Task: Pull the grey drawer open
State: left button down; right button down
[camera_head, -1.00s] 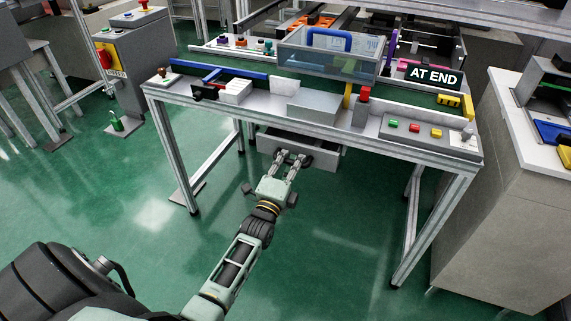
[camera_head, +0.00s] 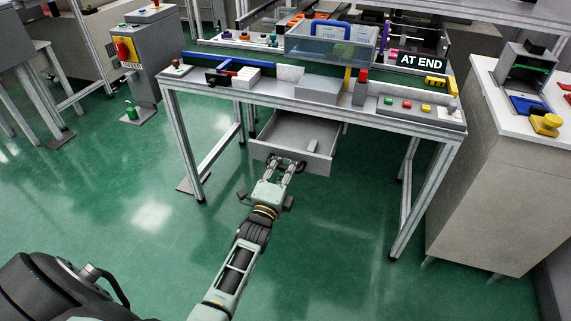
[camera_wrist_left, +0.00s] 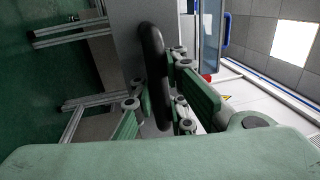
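The grey drawer (camera_head: 318,166) is under the near side of the workbench. It stands open, its inside visible from above, with a small light block (camera_head: 312,146) in it. My left gripper (camera_head: 287,163) is at the dark handle on the drawer front. In the left wrist view the black handle (camera_wrist_left: 154,75) runs between the fingers of the left gripper (camera_wrist_left: 160,105), with the grey drawer front (camera_wrist_left: 124,35) behind it. The fingers are closed around the handle, though part of their contact is hidden. My right gripper is not in view.
The workbench (camera_head: 330,115) carries a grey box, coloured buttons and an "AT END" sign (camera_head: 422,61). Its metal legs stand on both sides of the drawer. A grey cabinet (camera_head: 490,190) stands at the right. The green floor (camera_head: 330,250) in front is clear.

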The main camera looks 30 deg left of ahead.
pick_arm(q)
jog(key=shift+s+d+f, duration=0.1)
jog(key=shift+s+f, duration=0.05)
jog(key=shift+f, duration=0.3)
jog(key=c, duration=2)
grip_release()
jog(key=shift+o, duration=0.9)
jog(key=shift+r, duration=0.2)
jog(key=v, duration=1.2)
